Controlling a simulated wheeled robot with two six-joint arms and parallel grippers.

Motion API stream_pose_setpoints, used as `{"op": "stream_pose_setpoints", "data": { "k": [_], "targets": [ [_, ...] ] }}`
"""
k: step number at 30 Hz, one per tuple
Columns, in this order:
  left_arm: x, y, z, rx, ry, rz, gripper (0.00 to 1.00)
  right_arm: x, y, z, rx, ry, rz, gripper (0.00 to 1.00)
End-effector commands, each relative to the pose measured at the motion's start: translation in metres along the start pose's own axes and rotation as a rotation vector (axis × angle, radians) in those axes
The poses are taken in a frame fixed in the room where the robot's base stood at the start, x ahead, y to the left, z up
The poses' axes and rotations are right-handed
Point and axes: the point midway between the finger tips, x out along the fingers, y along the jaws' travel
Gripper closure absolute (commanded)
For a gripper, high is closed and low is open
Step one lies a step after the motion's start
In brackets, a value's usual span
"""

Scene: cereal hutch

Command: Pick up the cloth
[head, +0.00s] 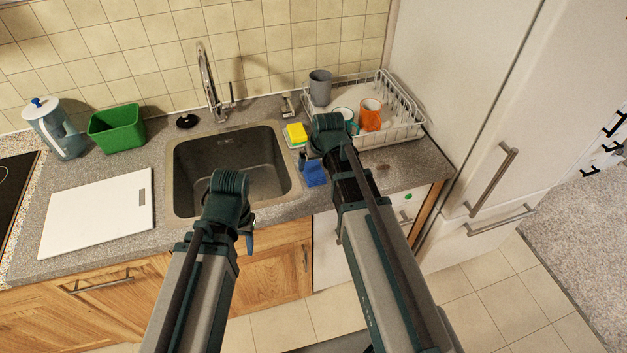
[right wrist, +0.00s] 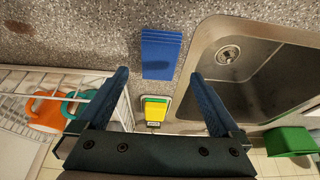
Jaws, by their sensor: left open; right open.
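The blue cloth (head: 315,173) lies on the grey counter to the right of the sink, near the front edge. It looks like a flat, folded rectangle in the right wrist view (right wrist: 161,53). My right gripper (head: 306,160) is over the counter beside the cloth, and its wrist hides part of that area in the head view. In the right wrist view my right gripper (right wrist: 159,78) is open and empty, with the cloth ahead between the lines of its two fingers. My left gripper (head: 249,240) is in front of the sink, mostly hidden by its wrist; nothing shows in it.
A yellow and green sponge (head: 296,133) sits behind the cloth. A white dish rack (head: 409,130) with an orange mug (head: 370,114) and a grey cup (head: 320,87) stands to the right. The sink (head: 190,188) lies left. A tap (head: 209,80) rises behind it.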

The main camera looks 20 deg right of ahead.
Motion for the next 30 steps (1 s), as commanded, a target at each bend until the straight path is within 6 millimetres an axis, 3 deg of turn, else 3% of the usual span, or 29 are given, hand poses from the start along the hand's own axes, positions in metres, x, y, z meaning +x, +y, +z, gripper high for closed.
{"op": "stream_pose_setpoints", "data": {
  "k": [2,11,23,30],
  "targets": [
    [0.012,0.001,-0.001,0.0,0.0,0.0,0.5,0.013,0.0,0.001,0.0,0.0,0.0,0.0],
    [0.016,0.002,-0.001,-0.001,0.0,0.0,0.5,0.017,0.0,0.0,0.0,0.0,0.0,0.0],
    [0.058,0.006,-0.003,-0.001,0.0,0.0,0.5,0.064,0.001,-0.002,0.0,0.0,0.0,0.0],
    [0.058,0.006,-0.003,-0.001,0.0,0.0,0.5,0.065,0.001,-0.003,0.0,0.0,0.0,0.0]
  ]
}}
